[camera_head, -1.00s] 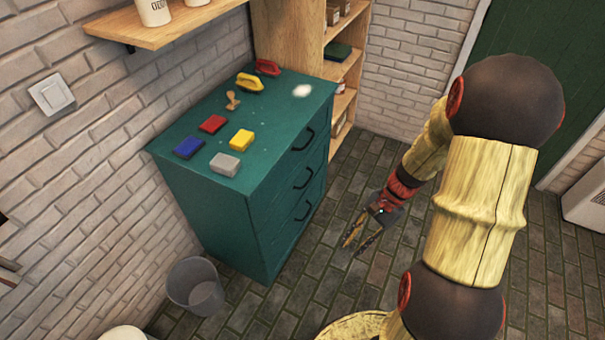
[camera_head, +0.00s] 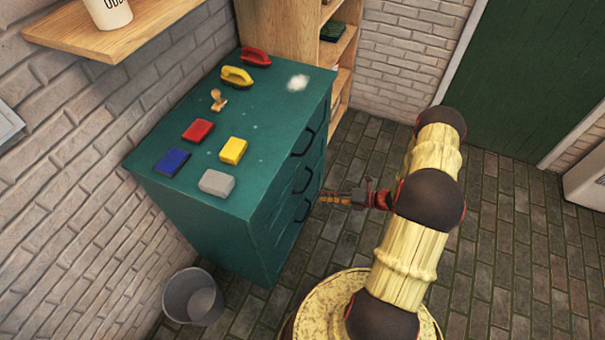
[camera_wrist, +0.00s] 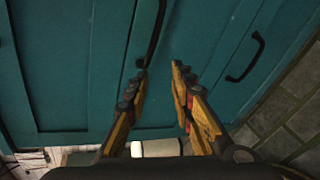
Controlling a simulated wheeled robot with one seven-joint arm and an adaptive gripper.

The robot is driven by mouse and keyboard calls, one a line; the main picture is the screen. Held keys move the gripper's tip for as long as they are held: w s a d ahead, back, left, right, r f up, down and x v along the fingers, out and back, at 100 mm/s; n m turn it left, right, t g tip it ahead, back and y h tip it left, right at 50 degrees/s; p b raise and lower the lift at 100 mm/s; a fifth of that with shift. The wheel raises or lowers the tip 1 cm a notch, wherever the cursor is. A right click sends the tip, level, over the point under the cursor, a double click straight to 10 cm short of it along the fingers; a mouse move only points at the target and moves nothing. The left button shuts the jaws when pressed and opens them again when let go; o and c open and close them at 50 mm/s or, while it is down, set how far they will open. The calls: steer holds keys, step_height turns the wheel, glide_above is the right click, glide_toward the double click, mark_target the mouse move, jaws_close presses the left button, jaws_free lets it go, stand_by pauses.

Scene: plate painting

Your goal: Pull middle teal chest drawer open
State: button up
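The teal chest (camera_head: 215,235) has black handles on its right-hand front, and its drawers look shut. The middle drawer's handle (camera_head: 303,180) sits between the top handle (camera_head: 304,143) and the bottom handle (camera_head: 303,210). My gripper (camera_head: 324,198) points left at the chest front, close to the middle and lower handles. In the wrist view, my gripper (camera_wrist: 160,72) is open and empty, its fingers apart. A dark handle, seemingly the middle one (camera_wrist: 155,35), lies just beyond the fingertips, its near end by the left finger. Another handle (camera_wrist: 246,57) is to the right. Contact cannot be told.
Sponges, brushes and a stamp (camera_head: 218,100) lie on the chest top. A grey bin (camera_head: 193,297) stands at its near side. A wooden shelf unit (camera_head: 290,25) is behind it, and a wall shelf (camera_head: 125,30) is at upper left. The tiled floor (camera_head: 490,260) is clear on the right.

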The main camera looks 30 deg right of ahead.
mark_target(309, 182)
steer(key=shift+w+a+f+m+t+h+b, duration=0.15)
steer(key=shift+w+a+m+t+b, duration=0.2)
steer(key=shift+w+m, duration=0.75)
steer(key=shift+w+a+f+m+t+h+b, duration=0.15)
steer(key=shift+w+a+m+b, duration=0.35)
steer(key=shift+w, duration=1.35)
steer(key=shift+w+a+f+m+t+h+b, duration=0.15)
steer(key=shift+w+a+m+b, duration=0.4)
steer(key=shift+w, duration=0.9)
steer(key=shift+d, duration=0.2)
steer(key=shift+c, duration=1)
steer(key=c, duration=0.4)
jaws_close()
